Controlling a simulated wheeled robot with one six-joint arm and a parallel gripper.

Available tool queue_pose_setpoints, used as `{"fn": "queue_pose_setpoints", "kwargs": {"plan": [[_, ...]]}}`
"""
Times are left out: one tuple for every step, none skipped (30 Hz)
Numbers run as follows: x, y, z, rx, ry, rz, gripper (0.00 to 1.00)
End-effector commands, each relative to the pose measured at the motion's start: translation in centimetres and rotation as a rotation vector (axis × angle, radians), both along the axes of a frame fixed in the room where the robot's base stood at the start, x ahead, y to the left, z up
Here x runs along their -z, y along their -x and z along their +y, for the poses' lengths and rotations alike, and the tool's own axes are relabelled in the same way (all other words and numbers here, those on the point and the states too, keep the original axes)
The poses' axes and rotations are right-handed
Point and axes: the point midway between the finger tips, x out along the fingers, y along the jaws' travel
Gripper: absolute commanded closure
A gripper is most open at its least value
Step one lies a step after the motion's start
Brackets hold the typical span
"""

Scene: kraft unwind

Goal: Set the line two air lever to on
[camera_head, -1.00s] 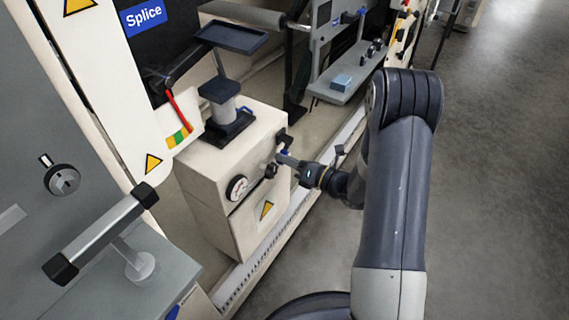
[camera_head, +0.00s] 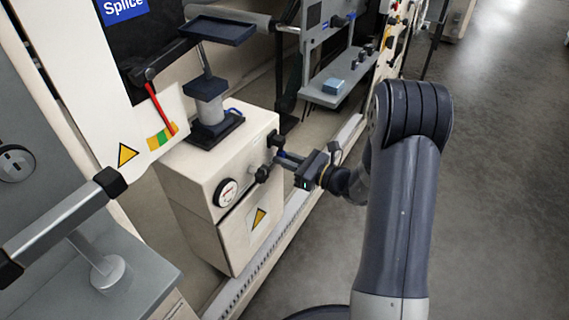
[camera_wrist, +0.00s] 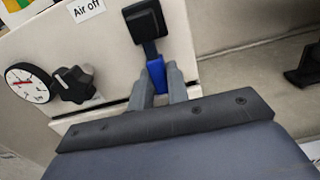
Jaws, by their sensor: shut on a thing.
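The air lever is a blue handle (camera_wrist: 156,75) joined to a black square block (camera_wrist: 147,20) on the cream cabinet's front, in the wrist view. My gripper (camera_wrist: 158,80) is shut on the blue handle, with one grey finger on each side. A label above left of the lever reads "Air off" (camera_wrist: 86,9). In the head view my gripper (camera_head: 284,158) reaches the front of the cabinet (camera_head: 205,166), and the black block (camera_head: 276,140) shows beside it. The handle is mostly hidden there by the fingers.
A black knob (camera_wrist: 73,84) and a round gauge (camera_wrist: 28,84) sit left of the lever. A grey bar handle (camera_head: 65,222) stands at the near left. A blue "Splice" sign (camera_head: 122,9) is at upper left. The floor on the right (camera_head: 500,200) is clear.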

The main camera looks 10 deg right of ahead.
Motion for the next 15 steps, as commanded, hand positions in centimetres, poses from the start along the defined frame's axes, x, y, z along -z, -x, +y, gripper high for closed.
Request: {"fn": "queue_pose_setpoints", "kwargs": {"plan": [[0.14, -0.03, -0.07, 0.001, 0.008, -0.008, 1.0], [0.12, -0.04, -0.09, 0.0, 0.011, -0.012, 1.0], [0.1, -0.07, -0.1, 0.0, 0.014, -0.017, 1.0], [0.09, -0.09, -0.11, 0.0, 0.017, -0.02, 1.0], [0.08, -0.1, -0.11, 0.0, 0.019, -0.022, 1.0], [0.07, -0.11, -0.13, 0.0, 0.02, -0.025, 1.0], [0.06, -0.12, -0.13, 0.0, 0.022, -0.026, 1.0], [0.05, -0.13, -0.14, 0.0, 0.022, -0.027, 1.0], [0.04, -0.14, -0.15, 0.0, 0.023, -0.028, 1.0], [0.03, -0.15, -0.15, 0.001, 0.024, -0.029, 1.0], [0.02, -0.15, -0.15, 0.001, 0.024, -0.029, 1.0], [0.02, -0.15, -0.16, 0.001, 0.024, -0.029, 1.0], [0.02, -0.15, -0.16, 0.001, 0.024, -0.029, 1.0], [0.01, -0.16, -0.16, 0.001, 0.024, -0.029, 1.0], [0.01, -0.16, -0.16, 0.001, 0.024, -0.029, 1.0]]}}
